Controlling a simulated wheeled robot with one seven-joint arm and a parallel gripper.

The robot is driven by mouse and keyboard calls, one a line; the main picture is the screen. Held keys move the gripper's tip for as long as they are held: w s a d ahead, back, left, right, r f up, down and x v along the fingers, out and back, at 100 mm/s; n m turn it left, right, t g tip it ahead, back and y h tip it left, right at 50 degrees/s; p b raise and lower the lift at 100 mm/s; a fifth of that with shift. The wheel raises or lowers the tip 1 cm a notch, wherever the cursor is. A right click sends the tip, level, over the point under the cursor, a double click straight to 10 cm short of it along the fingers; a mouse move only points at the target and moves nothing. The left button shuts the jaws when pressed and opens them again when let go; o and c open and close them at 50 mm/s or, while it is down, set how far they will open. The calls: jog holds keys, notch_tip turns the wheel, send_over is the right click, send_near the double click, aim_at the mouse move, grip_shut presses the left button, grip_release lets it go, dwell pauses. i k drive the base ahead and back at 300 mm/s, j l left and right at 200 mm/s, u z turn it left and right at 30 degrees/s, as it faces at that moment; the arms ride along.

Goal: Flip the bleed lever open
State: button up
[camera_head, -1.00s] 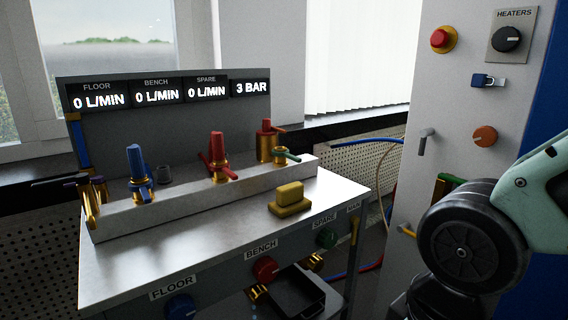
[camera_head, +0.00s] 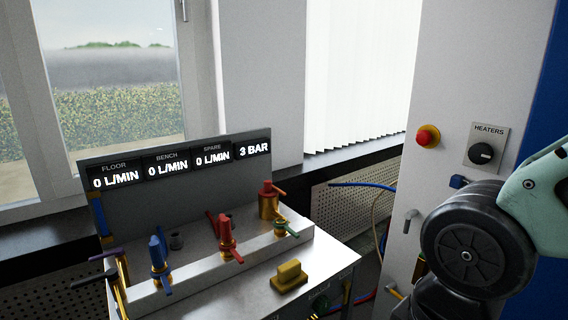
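The bench manifold (camera_head: 205,262) carries several small levers, and none has a readable "bleed" label, so I cannot tell which is the bleed lever. A blue-handled valve (camera_head: 158,256), a red-handled valve (camera_head: 227,240) and a green lever (camera_head: 287,230) stand along its rail. A brass fitting with a red top and side lever (camera_head: 269,200) stands behind the green one. At the left end are a purple lever (camera_head: 106,255) and a black lever (camera_head: 95,279). My gripper is out of view; only my arm links show at the right.
A display panel (camera_head: 180,190) behind the levers reads 0 L/MIN three times and 3 BAR. A yellow block (camera_head: 290,277) sits on the bench top. A cabinet with a red button (camera_head: 428,136) and heaters knob (camera_head: 481,154) stands right. Hoses run between bench and cabinet.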

aim_at(111, 273)
jog(key=u, duration=1.45)
jog(key=i+l+u, duration=0.15)
jog(key=i, duration=0.65)
